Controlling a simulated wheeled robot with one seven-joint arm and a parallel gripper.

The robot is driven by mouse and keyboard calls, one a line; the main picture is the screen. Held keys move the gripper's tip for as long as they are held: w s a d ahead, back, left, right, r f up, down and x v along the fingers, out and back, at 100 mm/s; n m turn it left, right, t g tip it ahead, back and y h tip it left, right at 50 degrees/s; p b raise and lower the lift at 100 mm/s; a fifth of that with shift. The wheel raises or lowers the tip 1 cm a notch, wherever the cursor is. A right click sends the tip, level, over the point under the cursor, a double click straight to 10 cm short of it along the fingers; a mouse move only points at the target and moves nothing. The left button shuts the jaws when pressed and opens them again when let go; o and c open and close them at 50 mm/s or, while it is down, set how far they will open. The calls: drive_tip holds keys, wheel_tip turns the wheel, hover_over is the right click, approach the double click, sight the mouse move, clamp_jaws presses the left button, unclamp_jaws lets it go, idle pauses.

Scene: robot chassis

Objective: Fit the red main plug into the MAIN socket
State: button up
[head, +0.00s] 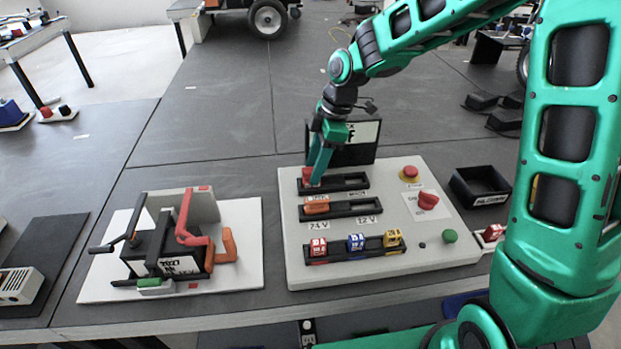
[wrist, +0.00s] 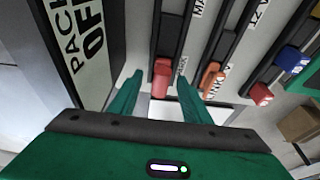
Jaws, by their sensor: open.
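The red main plug (head: 307,176) sits at the left end of the upper black slot on the pale panel; it also shows in the wrist view (wrist: 161,80). The bare right part of that slot (head: 352,181), beside a label that seems to read MAIN, is empty. My gripper (head: 315,180) is over the plug. In the wrist view my gripper (wrist: 158,78) is open, with one finger on each side of the plug. I cannot tell whether either finger touches it. In the head view the fingers partly hide the plug.
An orange plug (head: 316,206) sits in the slot below, at its 24 V end. Red, blue and yellow blocks (head: 356,242) line the lower rail. A red knob (head: 427,200) and buttons are at right. A dark sign (head: 350,142) stands close behind the upper slot.

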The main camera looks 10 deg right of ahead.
drive_tip(key=shift+x, duration=1)
clamp_jaws()
drive_tip(key=shift+r, duration=0.2)
wheel_tip(320, 180, up, 4)
drive_tip(key=shift+r, duration=0.1)
drive_tip(key=s+a+r, duration=0.6)
drive_tip(key=a, duration=0.3)
drive_tip(key=shift+s+a+r, duration=0.35)
